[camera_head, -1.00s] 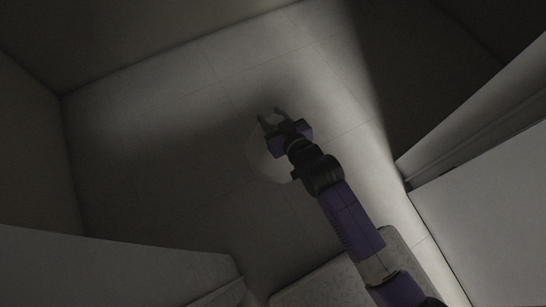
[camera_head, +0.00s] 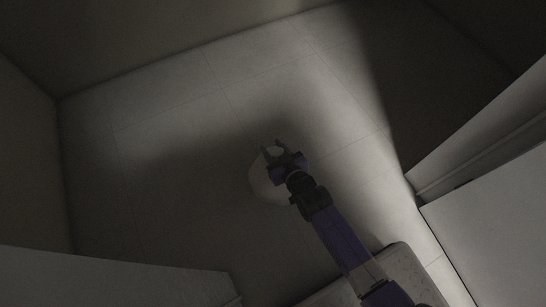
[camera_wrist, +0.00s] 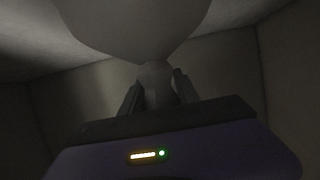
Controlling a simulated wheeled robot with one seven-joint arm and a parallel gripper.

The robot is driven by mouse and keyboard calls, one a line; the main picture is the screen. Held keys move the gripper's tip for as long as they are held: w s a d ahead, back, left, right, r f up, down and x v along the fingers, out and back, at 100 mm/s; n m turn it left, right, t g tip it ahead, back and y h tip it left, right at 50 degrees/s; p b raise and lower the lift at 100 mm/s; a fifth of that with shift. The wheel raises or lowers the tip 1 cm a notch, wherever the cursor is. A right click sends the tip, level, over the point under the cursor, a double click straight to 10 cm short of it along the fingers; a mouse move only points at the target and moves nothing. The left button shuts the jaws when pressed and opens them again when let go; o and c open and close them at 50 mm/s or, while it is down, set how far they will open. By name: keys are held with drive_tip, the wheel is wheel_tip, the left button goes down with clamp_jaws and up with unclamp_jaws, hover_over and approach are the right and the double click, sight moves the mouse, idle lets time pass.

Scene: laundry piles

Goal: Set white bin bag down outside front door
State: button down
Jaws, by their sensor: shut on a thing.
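The white bin bag (camera_head: 262,184) shows in the head view as a pale rounded shape, partly hidden under my gripper (camera_head: 274,148). It is over the tiled floor beyond the doorway. In the wrist view the bag (camera_wrist: 135,25) fills the top, and its narrow neck (camera_wrist: 154,75) sits between the two fingers of my gripper (camera_wrist: 157,90). My gripper is shut on that neck. I cannot tell from the head view whether the bag touches the floor.
A pale door or wall panel (camera_head: 490,225) stands at the right, and another pale panel (camera_head: 110,280) is at the lower left. A speckled slab (camera_head: 405,270) lies at the bottom. The tiled floor (camera_head: 190,90) is clear, with walls at the left and back.

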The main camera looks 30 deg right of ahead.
drive_tip(key=shift+w+f+b, duration=0.1)
drive_tip(key=shift+f+b, duration=1)
drive_tip(key=shift+f, duration=1.1)
drive_tip(key=shift+f, duration=0.15)
drive_tip(key=c, duration=0.9)
unclamp_jaws()
drive_tip(key=shift+r, duration=0.2)
drive_tip(key=p+v, duration=0.5)
drive_tip(key=v, duration=0.7)
